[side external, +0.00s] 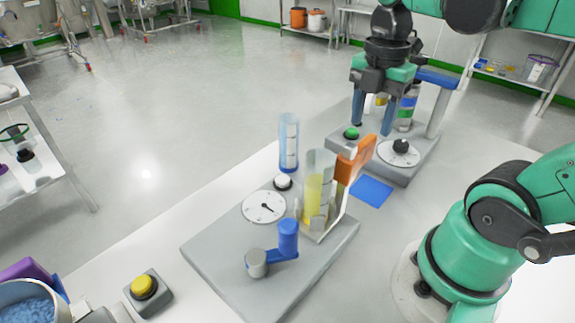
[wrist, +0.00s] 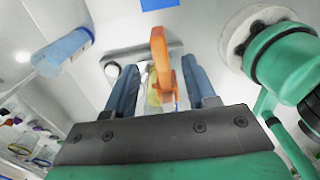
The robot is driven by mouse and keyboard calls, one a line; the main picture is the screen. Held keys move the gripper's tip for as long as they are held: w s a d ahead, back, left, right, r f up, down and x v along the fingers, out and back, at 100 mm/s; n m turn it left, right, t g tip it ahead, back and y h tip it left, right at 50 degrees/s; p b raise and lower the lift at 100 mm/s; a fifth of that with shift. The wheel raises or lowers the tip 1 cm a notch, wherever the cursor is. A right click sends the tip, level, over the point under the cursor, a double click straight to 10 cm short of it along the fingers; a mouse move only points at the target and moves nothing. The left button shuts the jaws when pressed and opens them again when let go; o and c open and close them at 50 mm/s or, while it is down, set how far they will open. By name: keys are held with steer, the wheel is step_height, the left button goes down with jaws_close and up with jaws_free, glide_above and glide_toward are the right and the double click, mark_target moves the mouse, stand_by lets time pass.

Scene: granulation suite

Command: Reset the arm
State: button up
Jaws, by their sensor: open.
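My gripper (side external: 372,127) is open, its two blue fingers pointing down near the rear grey station (side external: 402,165) in the side external view. Nothing shows held between the fingers. In the wrist view, an orange handle (wrist: 160,62) appears between the open fingers (wrist: 160,72). In the side external view, this orange handle (side external: 358,158) is on a clear scoop-like container with yellow contents (side external: 313,193), which stands upright on the front grey station (side external: 215,262). The handle looks apart from the fingers.
The front station carries a dial (side external: 264,207) and a blue crank (side external: 287,240). A clear blue cylinder (side external: 289,140) stands behind it. A yellow button (side external: 144,287) sits left. A blue square (side external: 372,190) lies on the white table. The floor at left is open.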

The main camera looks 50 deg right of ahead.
mark_target(362, 161)
steer(key=shift+r, duration=0.6)
steer(key=shift+f, duration=0.1)
step_height(362, 161, down, 7)
steer(key=shift+r, duration=0.25)
stand_by(0.5)
steer(key=shift+r, duration=6.75)
step_height(362, 161, down, 17)
steer(key=shift+r, duration=0.1)
